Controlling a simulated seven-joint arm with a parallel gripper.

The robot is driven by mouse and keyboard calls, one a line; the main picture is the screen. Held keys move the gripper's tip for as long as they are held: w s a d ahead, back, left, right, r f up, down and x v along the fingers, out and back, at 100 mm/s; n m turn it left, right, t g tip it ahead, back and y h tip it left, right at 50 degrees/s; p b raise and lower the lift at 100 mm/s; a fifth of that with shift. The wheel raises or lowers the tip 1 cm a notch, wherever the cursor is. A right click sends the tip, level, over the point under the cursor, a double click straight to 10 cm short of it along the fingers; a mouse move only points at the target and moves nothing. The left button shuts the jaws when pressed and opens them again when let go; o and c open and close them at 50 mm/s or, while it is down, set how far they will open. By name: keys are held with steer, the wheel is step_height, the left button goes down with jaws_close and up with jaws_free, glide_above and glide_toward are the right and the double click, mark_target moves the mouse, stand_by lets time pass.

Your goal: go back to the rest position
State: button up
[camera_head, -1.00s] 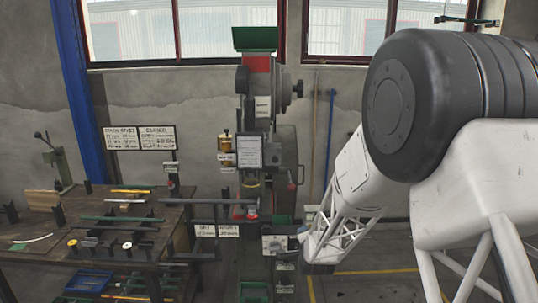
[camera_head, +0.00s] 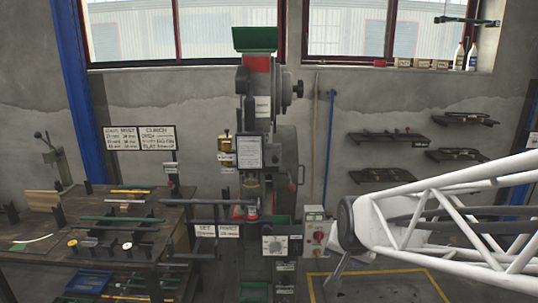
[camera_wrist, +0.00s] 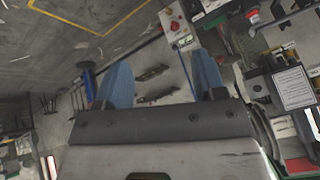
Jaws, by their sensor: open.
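My gripper (camera_wrist: 163,78) shows in the wrist view as two blue fingers spread wide apart. The fingers are hard to make out there. The rivet press (camera_head: 262,150) stands to the left of my arm, apart from it. The box also shows in the wrist view (camera_wrist: 174,24), above the fingers.
A workbench (camera_head: 150,262) with rods and small parts stands at the left. Wall shelves (camera_head: 388,137) hang at the right behind my arm. A yellow floor line (camera_head: 400,271) marks open floor below. Bottles (camera_head: 472,56) stand on the window sill.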

steer(key=s+r+n+g, duration=0.1)
steer(key=s+n+g, duration=0.1)
steer(key=s, duration=0.7)
steer(key=s+d+r+n+g, duration=0.1)
steer(key=s+r+n, duration=0.1)
steer(key=s, duration=0.8)
steer(key=shift+s+d+g, duration=0.2)
steer(key=shift+s+g, duration=0.1)
steer(key=shift+g, duration=0.1)
steer(key=shift+c, duration=0.2)
